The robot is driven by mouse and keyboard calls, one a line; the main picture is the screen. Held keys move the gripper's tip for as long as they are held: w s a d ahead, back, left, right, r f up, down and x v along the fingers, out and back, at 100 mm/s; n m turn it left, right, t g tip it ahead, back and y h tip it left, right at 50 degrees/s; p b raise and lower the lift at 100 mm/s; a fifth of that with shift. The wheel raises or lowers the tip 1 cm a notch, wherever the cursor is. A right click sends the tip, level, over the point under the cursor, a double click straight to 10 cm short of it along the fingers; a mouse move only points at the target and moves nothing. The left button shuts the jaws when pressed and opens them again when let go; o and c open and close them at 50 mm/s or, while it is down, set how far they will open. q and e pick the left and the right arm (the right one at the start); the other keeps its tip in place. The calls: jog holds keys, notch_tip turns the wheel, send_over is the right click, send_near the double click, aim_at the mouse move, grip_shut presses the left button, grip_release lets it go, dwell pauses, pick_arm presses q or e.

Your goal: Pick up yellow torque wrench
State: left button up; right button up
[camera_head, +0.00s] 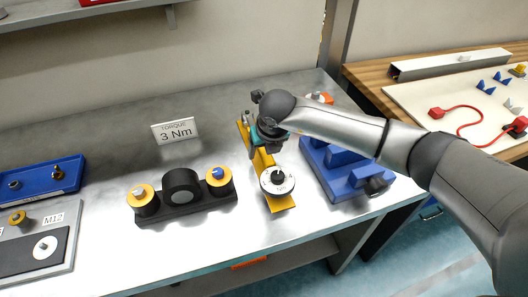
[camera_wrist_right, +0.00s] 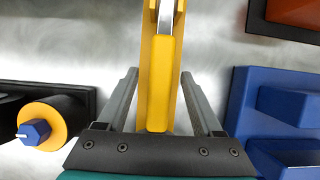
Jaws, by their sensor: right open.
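The yellow torque wrench (camera_wrist_right: 160,105) shows its bright yellow handle and part of a grey shaft in the right wrist view. It lies over a darker yellow strip (camera_head: 281,204) on the metal bench. My right gripper (camera_head: 262,145) is over the strip in the head view and hides much of the wrench. In the wrist view its two grey fingers (camera_wrist_right: 159,76) are open, one on each side of the handle, with gaps to both. A round white dial (camera_head: 277,180) is at the near end of the strip. My left gripper is not in view.
A blue block fixture (camera_head: 337,165) stands close to the right of the strip. A black holder (camera_head: 187,207) with yellow-ringed ends is to the left. A "TORQUE 3 Nm" sign (camera_head: 175,131) stands behind. Bare bench lies between the black holder and the strip.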

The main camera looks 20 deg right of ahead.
jog(key=shift+f, duration=0.1)
jog(key=shift+c, duration=0.4)
grip_shut()
dwell(1.1)
